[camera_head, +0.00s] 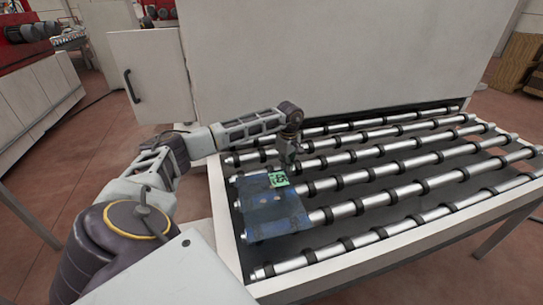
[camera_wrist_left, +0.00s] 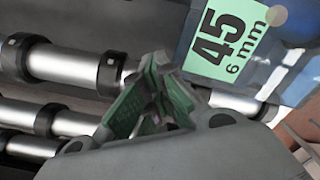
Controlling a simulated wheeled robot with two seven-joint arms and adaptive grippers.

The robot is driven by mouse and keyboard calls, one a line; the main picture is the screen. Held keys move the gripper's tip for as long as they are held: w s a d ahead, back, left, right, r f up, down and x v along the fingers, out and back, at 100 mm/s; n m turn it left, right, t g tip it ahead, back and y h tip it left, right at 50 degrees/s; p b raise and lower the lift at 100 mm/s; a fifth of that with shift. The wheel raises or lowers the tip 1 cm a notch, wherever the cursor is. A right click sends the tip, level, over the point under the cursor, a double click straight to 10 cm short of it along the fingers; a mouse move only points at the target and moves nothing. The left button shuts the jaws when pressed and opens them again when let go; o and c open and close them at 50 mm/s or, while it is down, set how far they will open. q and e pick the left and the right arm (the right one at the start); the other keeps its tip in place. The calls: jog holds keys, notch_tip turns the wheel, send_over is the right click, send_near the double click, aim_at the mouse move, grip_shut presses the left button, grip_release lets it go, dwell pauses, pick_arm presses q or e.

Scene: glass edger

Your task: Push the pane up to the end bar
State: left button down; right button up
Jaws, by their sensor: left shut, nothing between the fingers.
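The pane (camera_head: 272,212) is a bluish, see-through sheet lying flat on the rollers at the near left of the roller table. It has a green label (camera_head: 279,179) near its far right corner. In the left wrist view, the pane (camera_wrist_left: 300,25) is at the upper right, and its label (camera_wrist_left: 226,40) reads "45 6 mm". My left gripper (camera_head: 290,160) is shut and empty, just beyond the pane's far edge by the label. In the wrist view its green-padded fingers (camera_wrist_left: 157,75) meet over the rollers; I cannot tell whether they touch the pane. I cannot clearly make out the end bar.
Metal rollers (camera_head: 430,185) with black rings run across the white-framed table (camera_head: 385,262). The rollers to the pane's right are bare. A tall pale machine housing (camera_head: 330,55) stands behind the table, with a dark strip at its base. A door with a black handle (camera_head: 131,86) is at the left.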

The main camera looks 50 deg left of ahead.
pick_arm(q)
jog(key=shift+d, duration=0.1)
pick_arm(e)
jog(key=shift+d, duration=0.25)
jog(key=shift+d, duration=0.1)
pick_arm(q)
jog(key=shift+w+a+b, duration=0.15)
jog(key=shift+w+a, duration=0.15)
jog(key=shift+a, duration=0.3)
jog(key=shift+w+a+b, duration=0.15)
jog(key=shift+w+a, duration=0.1)
jog(key=shift+a, duration=0.35)
jog(key=shift+w+a, duration=0.15)
jog(key=shift+a, duration=0.15)
pick_arm(e)
jog(key=shift+a+f, duration=0.3)
jog(key=shift+a, duration=0.15)
jog(key=shift+d, duration=0.3)
pick_arm(q)
jog(key=shift+r, duration=0.15)
pick_arm(e)
jog(key=shift+d, duration=0.1)
